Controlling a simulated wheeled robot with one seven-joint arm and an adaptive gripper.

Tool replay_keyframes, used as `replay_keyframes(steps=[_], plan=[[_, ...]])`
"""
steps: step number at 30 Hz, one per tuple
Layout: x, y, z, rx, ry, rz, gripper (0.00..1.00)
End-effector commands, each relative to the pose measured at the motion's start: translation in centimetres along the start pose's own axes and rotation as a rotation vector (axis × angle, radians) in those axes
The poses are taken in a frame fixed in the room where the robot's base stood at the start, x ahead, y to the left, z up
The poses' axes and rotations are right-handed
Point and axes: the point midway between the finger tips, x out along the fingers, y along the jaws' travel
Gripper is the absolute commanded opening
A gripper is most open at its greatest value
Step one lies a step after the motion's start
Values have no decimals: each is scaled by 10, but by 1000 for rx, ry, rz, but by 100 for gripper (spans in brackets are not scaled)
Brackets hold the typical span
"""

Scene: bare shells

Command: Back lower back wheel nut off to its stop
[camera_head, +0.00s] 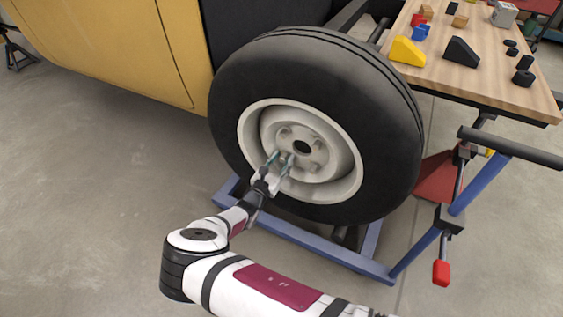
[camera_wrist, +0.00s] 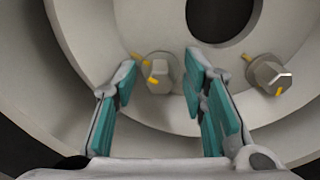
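The wheel (camera_head: 390,110) has a pale steel rim and a dark centre hole (camera_head: 302,147) ringed by several nuts. My gripper (camera_head: 279,160) reaches the lower left part of the hub. In the wrist view, my gripper (camera_wrist: 160,72) is open, with teal-padded fingers on either side of a grey hex nut (camera_wrist: 160,66). Gaps show between the nut and both fingertips; I cannot tell how deep the tips reach along it. This nut has a yellow mark, with another yellow mark on the rim beside it. A second nut (camera_wrist: 268,74) with yellow marks sits right of the fingers.
A blue frame (camera_head: 310,245) lies low around the wheel. A wooden bench (camera_head: 475,65) with blocks stands at the right, with a red-tipped handle (camera_head: 441,272) below it. The yellow body panel (camera_head: 125,45) is at the left.

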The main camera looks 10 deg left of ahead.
Motion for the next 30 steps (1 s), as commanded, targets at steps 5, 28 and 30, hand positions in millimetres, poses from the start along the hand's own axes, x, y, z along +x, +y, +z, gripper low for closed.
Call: replay_keyframes(steps=[5, 28, 30], plan=[[0, 0, 0, 0, 0, 0, 39], [0, 0, -1, -138, 2, -1, 0], [0, 0, 0, -191, 2, -1, 0]])
